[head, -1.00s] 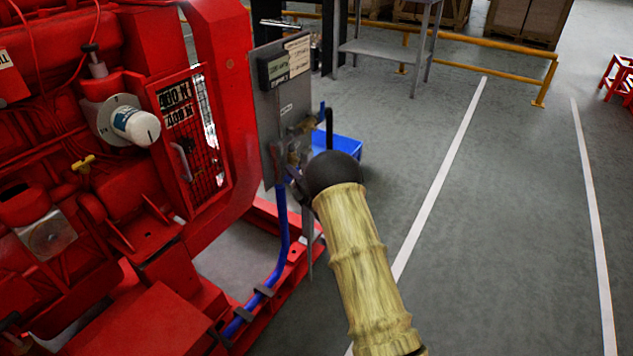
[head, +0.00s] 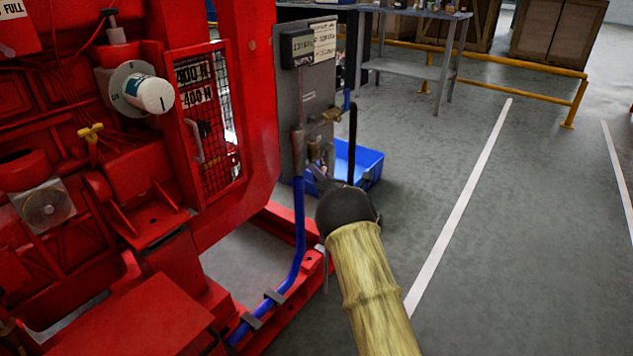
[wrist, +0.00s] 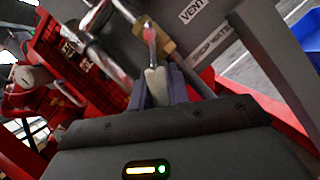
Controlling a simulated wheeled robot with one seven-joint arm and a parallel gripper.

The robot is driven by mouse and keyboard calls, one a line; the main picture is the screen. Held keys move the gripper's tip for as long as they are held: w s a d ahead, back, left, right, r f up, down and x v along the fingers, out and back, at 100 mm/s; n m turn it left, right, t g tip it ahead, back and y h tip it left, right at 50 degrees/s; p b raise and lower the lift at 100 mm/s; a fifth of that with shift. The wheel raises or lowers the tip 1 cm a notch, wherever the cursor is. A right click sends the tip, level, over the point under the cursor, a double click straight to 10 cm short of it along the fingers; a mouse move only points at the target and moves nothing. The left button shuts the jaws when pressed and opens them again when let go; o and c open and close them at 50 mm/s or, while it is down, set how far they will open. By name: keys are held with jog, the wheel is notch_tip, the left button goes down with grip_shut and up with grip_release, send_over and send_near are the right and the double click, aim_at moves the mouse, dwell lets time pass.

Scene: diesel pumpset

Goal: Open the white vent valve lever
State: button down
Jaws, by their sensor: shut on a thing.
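The white vent valve lever (wrist: 155,82) sits between the two fingers of my gripper (wrist: 158,92) in the wrist view. The fingers are shut on it, and its upper end meets a brass valve body with a reddish part just beyond the fingertips. A VENT label (wrist: 197,9) is on the grey panel close by. In the head view, my gripper (head: 319,176) is at the lower part of the grey panel (head: 306,95), largely hidden by my wrist. The lever cannot be made out there.
The red pumpset (head: 120,215) fills the left side, with a blue hose (head: 298,235) running below the panel. A blue bin (head: 368,170) stands on the floor behind. A grey table (head: 410,68) and yellow rail (head: 530,70) are farther back. The floor on the right is clear.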

jog(key=shift+w+d+f+n+b, duration=0.15)
jog(key=shift+d+n+b, duration=0.15)
jog(key=shift+n, duration=0.1)
jog(key=shift+a, duration=0.15)
jog(key=c, duration=1.3)
grip_release()
jog(key=shift+p+v, duration=1.55)
jog(key=shift+v, duration=7.25)
